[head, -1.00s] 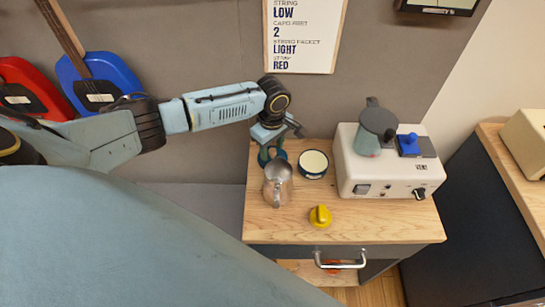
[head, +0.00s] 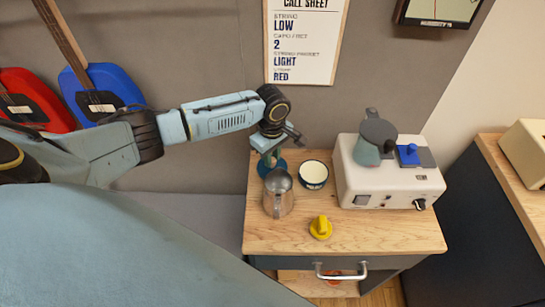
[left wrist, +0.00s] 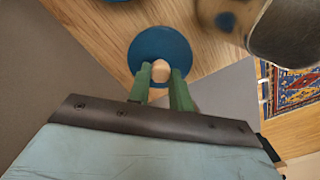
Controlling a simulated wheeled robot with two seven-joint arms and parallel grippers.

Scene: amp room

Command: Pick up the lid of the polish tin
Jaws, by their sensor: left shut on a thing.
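The lid is a round blue disc (left wrist: 160,42) with a pale knob (left wrist: 160,72) in the left wrist view. My left gripper (left wrist: 162,80) has its green fingers on both sides of the knob and is shut on it. In the head view the gripper (head: 272,162) points down at the back left of the wooden cabinet top, with part of the blue lid (head: 263,170) showing beside it. Whether the lid touches the wood I cannot tell. An open dark-blue tin with a cream inside (head: 313,174) stands just right of it. My right gripper is not in view.
A metal pitcher (head: 278,195) stands close in front of the lid; it also shows in the left wrist view (left wrist: 285,30). A yellow knob-like object (head: 321,228) lies nearer the front of the cabinet top (head: 385,232). A white appliance (head: 385,185) carrying a grey pot (head: 367,150) stands right.

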